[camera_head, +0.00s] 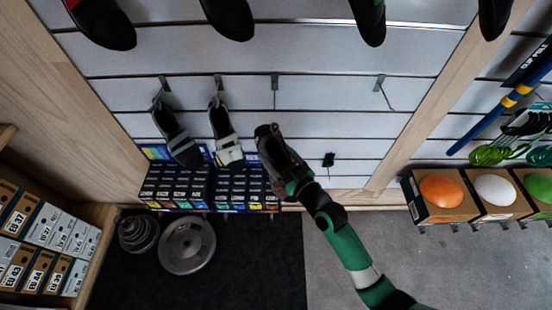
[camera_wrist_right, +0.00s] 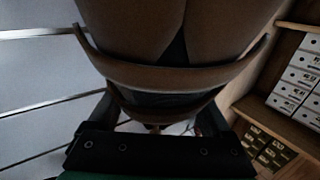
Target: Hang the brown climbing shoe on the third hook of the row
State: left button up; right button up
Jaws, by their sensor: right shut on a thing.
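The brown climbing shoe (camera_head: 276,148) is in the middle of the head view, toe low and heel end up. It hangs in the air just below the third hook (camera_head: 275,90) and apart from it. That hook is bare. My right gripper (camera_head: 296,183) is shut on the shoe's lower part, its arm coming from the lower right. In the right wrist view the brown shoe (camera_wrist_right: 135,28) fills the upper middle, between the gripper's fingers (camera_wrist_right: 160,118). The fingers are partly hidden and dark. My left gripper is not in view.
A dark shoe (camera_head: 177,138) hangs on the first hook and a pale grey shoe (camera_head: 225,135) on the second, close left. A fourth hook (camera_head: 382,92) at right is bare. More shoes hang above. Stacked small boxes (camera_head: 235,190) stand below. Wall right of the third hook is free.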

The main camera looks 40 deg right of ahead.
jog(key=w+d+f+b, duration=0.1)
jog(key=w+d+b, duration=0.7)
jog(key=b, duration=0.4)
jog(key=shift+w+d+f, duration=0.25)
jog(key=shift+w+f, duration=0.1)
jog(key=shift+w, duration=0.35)
dwell(0.8)
jog(key=o, duration=1.4)
jog(key=s+p, duration=0.1)
jog(key=s, duration=0.2)
jog(key=s+a+p, duration=0.1)
jog(key=s, duration=0.3)
jog(key=s+p, duration=0.2)
jog(key=s, duration=0.2)
jog(key=shift+s+a, duration=0.2)
jog(key=shift+s, duration=0.05)
